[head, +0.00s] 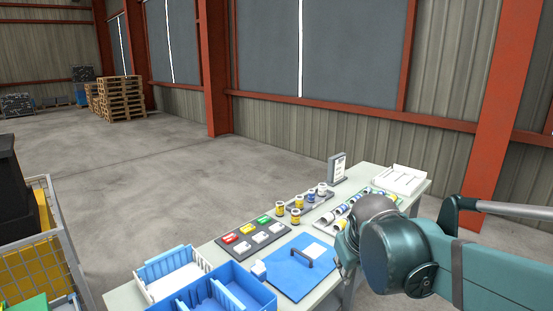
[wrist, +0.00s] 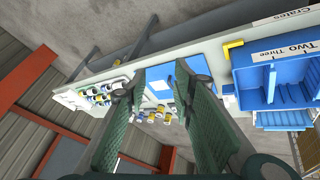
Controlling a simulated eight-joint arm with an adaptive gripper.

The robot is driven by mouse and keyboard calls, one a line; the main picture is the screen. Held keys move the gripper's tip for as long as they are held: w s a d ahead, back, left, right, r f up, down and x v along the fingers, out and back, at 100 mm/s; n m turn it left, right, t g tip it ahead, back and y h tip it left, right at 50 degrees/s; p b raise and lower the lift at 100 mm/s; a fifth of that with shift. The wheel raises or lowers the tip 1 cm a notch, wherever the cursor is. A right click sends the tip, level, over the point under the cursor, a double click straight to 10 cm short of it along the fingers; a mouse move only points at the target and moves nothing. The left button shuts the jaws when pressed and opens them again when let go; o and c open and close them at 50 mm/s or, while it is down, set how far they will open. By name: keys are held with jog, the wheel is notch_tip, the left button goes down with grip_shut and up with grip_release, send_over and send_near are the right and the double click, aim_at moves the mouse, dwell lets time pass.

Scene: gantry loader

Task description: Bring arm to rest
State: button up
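My arm (head: 450,265) reaches in from the right in the head view, its dark green wrist joint over the right front part of the table. In the wrist view my gripper (wrist: 156,82) has its two green fingers spread apart, with nothing held between them. The worktable (wrist: 205,50) lies beyond the fingertips, apart from them. In the head view my gripper is mostly hidden behind the wrist joint.
The table (head: 228,250) carries blue crates (head: 225,297), a white rack (head: 172,280), a blue board with a dark handle (head: 290,270), coloured blocks, several spools, cylinders and a white tray (head: 400,178). A wire cage (head: 55,235) stands left. Open floor lies behind.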

jog(key=s+d+f+m+t+y, duration=0.1)
jog(key=s+f+m, duration=0.2)
jog(key=s, duration=1.3)
jog(key=shift+s+d+f, duration=0.15)
jog(key=shift+d+f, duration=0.05)
jog(key=shift+d, duration=0.1)
